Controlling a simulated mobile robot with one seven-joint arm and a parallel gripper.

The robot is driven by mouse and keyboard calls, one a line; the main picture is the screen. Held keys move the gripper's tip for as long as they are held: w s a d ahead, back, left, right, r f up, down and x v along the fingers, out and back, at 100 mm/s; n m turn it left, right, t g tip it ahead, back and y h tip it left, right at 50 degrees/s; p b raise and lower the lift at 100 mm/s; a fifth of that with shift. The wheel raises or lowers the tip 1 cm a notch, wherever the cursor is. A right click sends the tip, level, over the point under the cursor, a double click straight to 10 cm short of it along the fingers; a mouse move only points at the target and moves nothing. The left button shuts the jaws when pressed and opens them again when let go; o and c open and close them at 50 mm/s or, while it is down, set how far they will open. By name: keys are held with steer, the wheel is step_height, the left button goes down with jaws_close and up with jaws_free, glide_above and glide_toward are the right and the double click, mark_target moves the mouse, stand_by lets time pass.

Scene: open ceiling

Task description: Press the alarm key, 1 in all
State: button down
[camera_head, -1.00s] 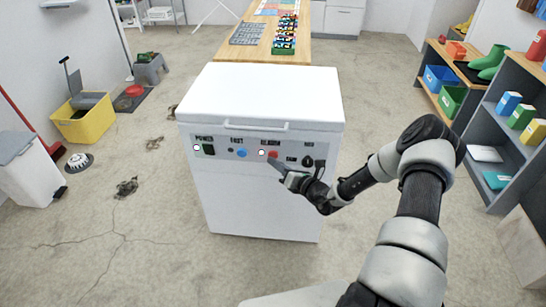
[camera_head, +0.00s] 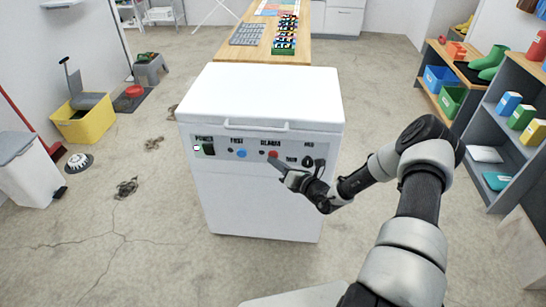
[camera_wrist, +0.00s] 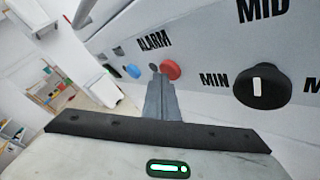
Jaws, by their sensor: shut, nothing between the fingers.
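The alarm key is a red round button (camera_head: 272,154) under the ALARM label on the white chest's front panel. It also shows in the wrist view (camera_wrist: 171,69), just past my fingertips. A small lamp (camera_head: 262,153) left of it is dark; it shows dark in the wrist view (camera_wrist: 153,67) too. My gripper (camera_head: 274,162) is shut and empty, its tip right at the lower edge of the red button. In the wrist view the shut fingers (camera_wrist: 158,80) point at the panel beside the button. I cannot tell whether they touch it.
The panel also holds a green power switch (camera_head: 208,149) with a lit lamp (camera_head: 197,148), a blue button (camera_head: 241,153) and a black knob (camera_head: 307,161), which is large in the wrist view (camera_wrist: 262,86). The chest lid (camera_head: 262,95) is closed. Shelves stand right.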

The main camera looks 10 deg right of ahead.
steer(key=shift+s+a+p, duration=0.2)
steer(key=shift+s+p, duration=0.2)
steer(key=shift+s, duration=0.3)
steer(key=shift+s+a+p, duration=0.25)
steer(key=shift+s+p, duration=0.2)
steer(key=shift+s, duration=0.35)
steer(key=shift+s+a+p, duration=0.3)
steer(key=shift+s+p, duration=0.15)
steer(key=shift+s, duration=0.35)
steer(key=shift+s+a+p, duration=0.25)
steer(key=shift+s+p, duration=0.2)
steer(key=shift+s, duration=0.35)
steer(key=shift+r, duration=0.1)
